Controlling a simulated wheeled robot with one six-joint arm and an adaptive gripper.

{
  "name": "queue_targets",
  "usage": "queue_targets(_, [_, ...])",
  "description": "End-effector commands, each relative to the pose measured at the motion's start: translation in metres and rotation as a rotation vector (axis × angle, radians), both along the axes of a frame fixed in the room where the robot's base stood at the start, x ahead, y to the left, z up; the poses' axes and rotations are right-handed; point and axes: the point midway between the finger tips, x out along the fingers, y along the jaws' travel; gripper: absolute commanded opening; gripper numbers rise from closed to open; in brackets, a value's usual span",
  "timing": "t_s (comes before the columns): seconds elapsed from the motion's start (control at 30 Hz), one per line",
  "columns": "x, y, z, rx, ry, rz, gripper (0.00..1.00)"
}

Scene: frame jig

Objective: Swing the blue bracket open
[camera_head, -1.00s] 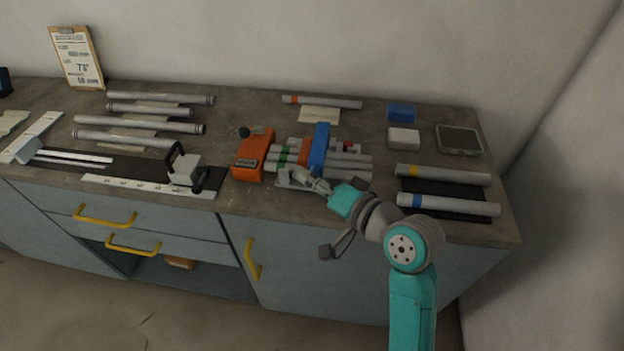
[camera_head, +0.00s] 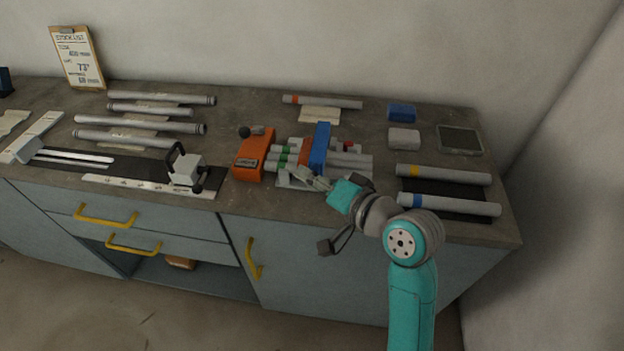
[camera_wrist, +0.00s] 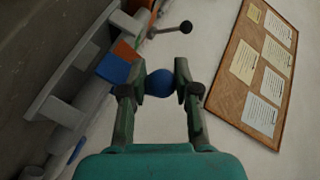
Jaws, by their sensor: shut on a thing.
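The blue bracket (camera_head: 320,147) is a long bar lying across the grey tubes of the jig in the head view. In the wrist view its blue end (camera_wrist: 113,68) shows left of my fingers. A round blue knob (camera_wrist: 160,84) sits between my two fingertips. My gripper (camera_head: 305,178) is at the front end of the bracket, low at the near side of the jig. It is shut on the knob, and both fingers touch it in the wrist view (camera_wrist: 159,80). How the knob joins the bracket is partly hidden.
An orange block (camera_head: 254,154) stands left of the bracket. Grey tubes (camera_head: 352,160) lie under it. A black-handled clamp (camera_head: 185,168) is farther left. More tubes (camera_head: 448,204) lie on a dark mat at right. A dark lever with a ball end (camera_wrist: 185,27) shows in the wrist view.

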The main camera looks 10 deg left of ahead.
Motion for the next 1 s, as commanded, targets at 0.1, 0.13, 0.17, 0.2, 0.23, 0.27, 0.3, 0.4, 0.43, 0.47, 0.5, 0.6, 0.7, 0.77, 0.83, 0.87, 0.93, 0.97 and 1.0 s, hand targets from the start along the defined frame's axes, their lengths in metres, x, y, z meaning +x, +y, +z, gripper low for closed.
queue_targets(0.1, [0.005, -0.001, 0.012, 0.002, 0.03, -0.002, 0.0])
queue_targets(0.13, [0.007, -0.001, 0.014, 0.002, 0.045, -0.002, 0.0])
queue_targets(0.17, [0.008, -0.001, 0.017, 0.002, 0.058, -0.003, 0.0])
queue_targets(0.2, [0.011, -0.001, 0.022, 0.003, 0.08, -0.003, 0.0])
queue_targets(0.23, [0.013, -0.001, 0.025, 0.003, 0.098, -0.003, 0.0])
queue_targets(0.27, [0.015, -0.001, 0.029, 0.005, 0.116, -0.004, 0.0])
queue_targets(0.3, [0.018, -0.001, 0.034, 0.006, 0.143, -0.003, 0.0])
queue_targets(0.4, [0.027, -0.002, 0.047, 0.008, 0.217, -0.004, 0.0])
queue_targets(0.43, [0.03, -0.002, 0.05, 0.008, 0.234, -0.004, 0.0])
queue_targets(0.47, [0.032, -0.002, 0.053, 0.008, 0.23, -0.004, 0.0])
queue_targets(0.5, [0.036, -0.002, 0.057, 0.009, 0.23, -0.004, 0.0])
queue_targets(0.6, [0.048, -0.003, 0.069, 0.009, 0.229, -0.004, 0.0])
queue_targets(0.7, [0.06, -0.004, 0.08, 0.008, 0.23, -0.005, 0.0])
queue_targets(0.77, [0.069, -0.004, 0.086, 0.008, 0.231, -0.006, 0.0])
queue_targets(0.83, [0.079, -0.005, 0.093, 0.008, 0.231, -0.007, 0.0])
queue_targets(0.87, [0.084, -0.005, 0.096, 0.008, 0.231, -0.007, 0.0])
queue_targets(0.93, [0.096, -0.006, 0.103, 0.008, 0.253, -0.009, 0.0])
queue_targets(0.97, [0.101, -0.006, 0.105, 0.007, 0.282, -0.009, 0.0])
queue_targets(1.0, [0.107, -0.007, 0.108, 0.01, 0.318, -0.01, 0.0])
